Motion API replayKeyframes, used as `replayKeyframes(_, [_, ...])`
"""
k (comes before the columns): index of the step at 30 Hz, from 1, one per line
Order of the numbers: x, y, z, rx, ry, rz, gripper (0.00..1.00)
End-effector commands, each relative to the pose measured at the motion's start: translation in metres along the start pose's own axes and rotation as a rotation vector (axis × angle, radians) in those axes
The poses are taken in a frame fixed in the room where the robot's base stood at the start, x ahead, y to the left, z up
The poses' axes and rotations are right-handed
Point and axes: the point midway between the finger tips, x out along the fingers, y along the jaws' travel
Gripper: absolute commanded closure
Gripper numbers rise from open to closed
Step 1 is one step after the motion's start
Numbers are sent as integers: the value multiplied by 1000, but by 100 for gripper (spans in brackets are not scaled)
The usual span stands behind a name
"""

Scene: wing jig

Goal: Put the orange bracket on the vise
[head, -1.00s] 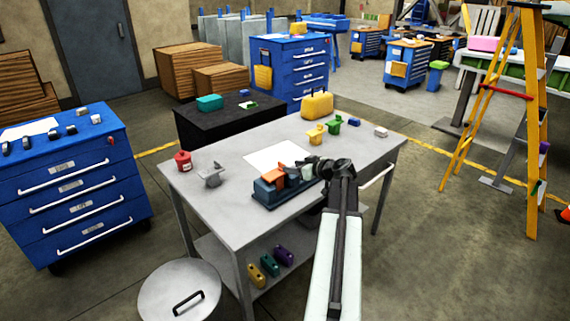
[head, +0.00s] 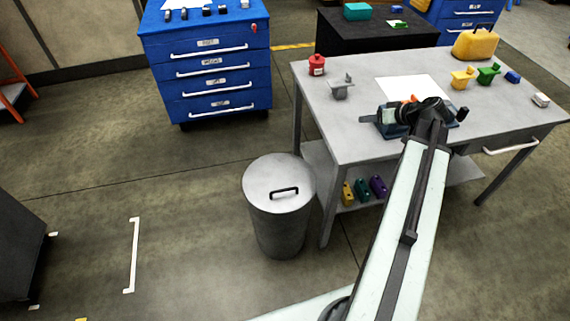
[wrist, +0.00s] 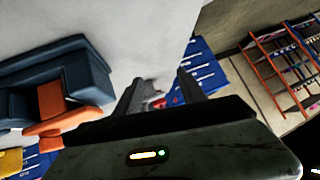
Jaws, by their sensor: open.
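The orange bracket (wrist: 56,108) shows at the left of the wrist view, lying on or against the dark blue vise (wrist: 75,68). Exactly how it is seated I cannot tell. In the head view only a small bit of the orange bracket (head: 412,98) shows, as my arm's end covers much of the vise (head: 388,129). My gripper (wrist: 160,78) is open, with nothing between its fingers. In the wrist view it is apart from the bracket, to the right of it.
The grey table (head: 345,125) carries a red canister (head: 317,65), a grey bracket (head: 340,88), a white sheet (head: 408,88), yellow (head: 462,79) and green (head: 488,75) brackets, and a yellow case (head: 476,44). A metal bin (head: 278,190) stands by its left leg.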

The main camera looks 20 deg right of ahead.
Motion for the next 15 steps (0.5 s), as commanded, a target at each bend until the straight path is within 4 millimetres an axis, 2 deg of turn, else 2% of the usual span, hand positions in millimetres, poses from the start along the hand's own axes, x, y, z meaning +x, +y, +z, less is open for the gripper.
replayKeyframes(1, [32, -56, 9, 1, -111, -50, 52])
replayKeyframes(2, [47, -83, 16, 10, -181, -67, 52])
replayKeyframes(3, [64, -119, 28, 19, -274, -78, 52])
replayKeyframes(6, [91, -200, 61, 31, -495, -53, 52])
replayKeyframes(9, [100, -263, 91, 29, -666, 33, 52])
replayKeyframes(10, [100, -277, 99, 27, -705, 65, 52])
replayKeyframes(12, [99, -303, 113, 21, -769, 137, 52])
replayKeyframes(15, [96, -324, 124, 17, -814, 214, 52])
